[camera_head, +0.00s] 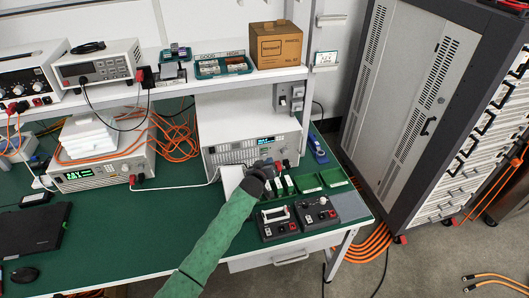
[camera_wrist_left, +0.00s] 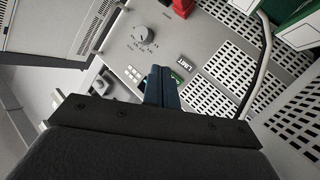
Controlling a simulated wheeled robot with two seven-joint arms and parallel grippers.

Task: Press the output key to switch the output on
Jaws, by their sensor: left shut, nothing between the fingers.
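My left gripper (camera_head: 266,170) reaches over the bench at the end of my green-sleeved arm. Its blue fingers (camera_wrist_left: 160,88) are shut with nothing between them. In the left wrist view the fingertips are over a grey panel (camera_wrist_left: 205,50), close to a small lit display reading LIMIT (camera_wrist_left: 186,67). A group of small pale keys (camera_wrist_left: 133,73) sits just left of the fingers, and a round knob (camera_wrist_left: 143,38) is beyond them. I cannot tell which key is the output key, or whether the fingertips touch the panel; the fingers cover part of it. My right gripper is not in view.
A bench instrument with a lit display (camera_head: 222,155) stands behind the gripper. Two black control boxes (camera_head: 277,224) and green trays (camera_head: 306,184) are close on the right. A white cable (camera_wrist_left: 267,60) crosses the perforated metal.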

